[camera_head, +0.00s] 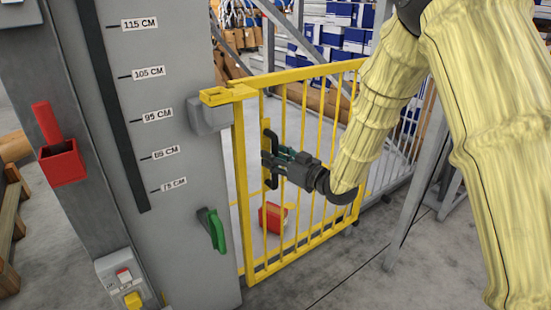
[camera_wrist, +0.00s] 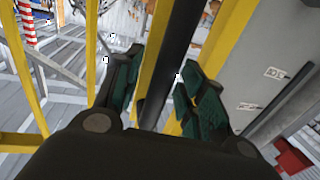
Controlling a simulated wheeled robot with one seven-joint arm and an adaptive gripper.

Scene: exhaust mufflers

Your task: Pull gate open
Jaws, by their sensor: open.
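The yellow barred gate (camera_head: 307,72) stands beside a grey post, its left upright close to the post's latch block (camera_head: 208,114). A dark vertical handle (camera_head: 271,182) is fixed to the gate's left side. My gripper (camera_head: 272,160) is at the handle's middle. In the wrist view the dark handle bar (camera_wrist: 176,55) runs between the two open green-padded fingers (camera_wrist: 157,98), with a yellow upright behind it. The fingers appear apart from the bar. Whether either pad touches it is hard to tell.
A red object (camera_head: 273,217) lies on the floor behind the gate. Shelves with blue boxes (camera_head: 340,38) stand beyond. The floor in front is clear.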

